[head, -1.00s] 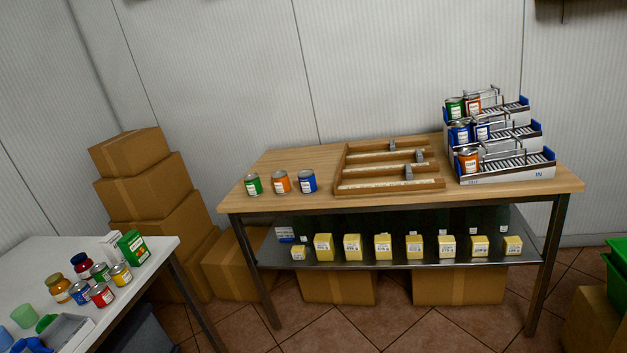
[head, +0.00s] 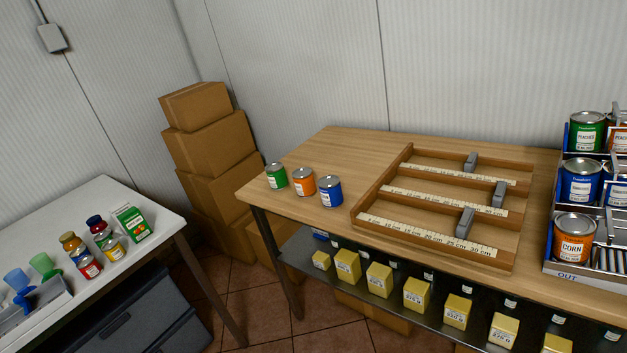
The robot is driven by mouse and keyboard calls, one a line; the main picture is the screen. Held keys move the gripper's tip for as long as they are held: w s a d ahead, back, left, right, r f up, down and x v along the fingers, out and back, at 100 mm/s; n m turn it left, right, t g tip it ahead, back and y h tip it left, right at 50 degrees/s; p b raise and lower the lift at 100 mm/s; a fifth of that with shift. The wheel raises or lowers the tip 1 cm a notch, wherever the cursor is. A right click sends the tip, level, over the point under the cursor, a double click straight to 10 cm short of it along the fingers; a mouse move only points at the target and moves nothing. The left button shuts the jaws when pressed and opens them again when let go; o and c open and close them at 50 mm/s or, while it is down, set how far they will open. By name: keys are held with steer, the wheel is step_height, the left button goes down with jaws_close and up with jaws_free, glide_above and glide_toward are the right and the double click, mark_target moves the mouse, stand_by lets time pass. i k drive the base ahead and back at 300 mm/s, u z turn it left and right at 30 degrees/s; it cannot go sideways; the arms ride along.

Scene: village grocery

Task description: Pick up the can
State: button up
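Three loose cans stand upright in a row on the left end of the wooden table (head: 330,148): a green can (head: 276,177), an orange can (head: 303,182) and a blue can (head: 329,191). More cans sit in the dispenser rack at the right edge: a green can (head: 587,132), a blue can (head: 580,181) and an orange corn can (head: 573,239), with others partly cut off. The frames do not show which can is meant. My gripper is not in view.
A wooden tray with rulers and grey sliders (head: 357,217) lies right of the loose cans. Yellow boxes (head: 416,294) line the lower shelf. A white table (head: 150,240) with jars and cans stands left. Stacked cartons (head: 212,140) stand behind. Tiled floor shows between the tables.

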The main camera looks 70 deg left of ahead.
mark_target(330, 188)
steer(key=u, duration=0.45)
steer(key=i, duration=1.1)
steer(key=u, duration=1.15)
steer(key=i, duration=0.6)
steer(key=u, duration=0.3)
steer(key=k, duration=0.9)
steer(key=u, duration=0.2)
steer(key=i, duration=0.9)
steer(key=z, duration=0.05)
